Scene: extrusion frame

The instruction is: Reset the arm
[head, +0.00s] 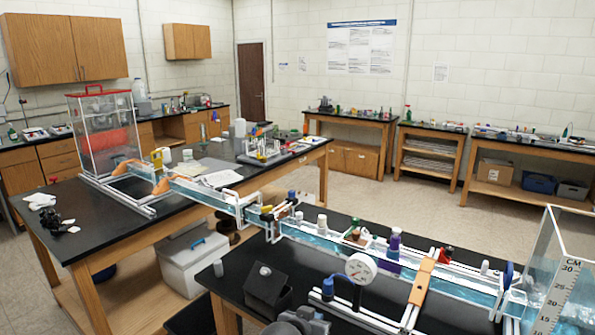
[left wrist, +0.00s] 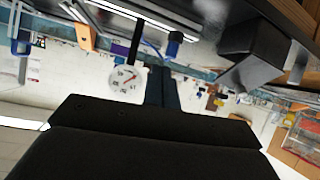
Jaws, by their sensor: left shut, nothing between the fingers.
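My left gripper (head: 297,321) shows partly at the bottom edge of the head view, dark grey, low in front of the near black-topped bench (head: 232,288). In the left wrist view its dark fingers (left wrist: 161,75) are together with nothing between them. That view is upside down. A white round dial gauge with a red needle (head: 361,268) stands on the bench, ahead and to the right of the gripper; it also shows in the left wrist view (left wrist: 124,80). My right gripper is not in view.
A black box (head: 267,288) stands close to the left gripper. A long clear water channel (head: 330,242) crosses both benches behind it. A blue knob (head: 328,289) and an orange clamp bar (head: 421,282) are to the right. A clear ruled tank (head: 566,285) stands at the far right.

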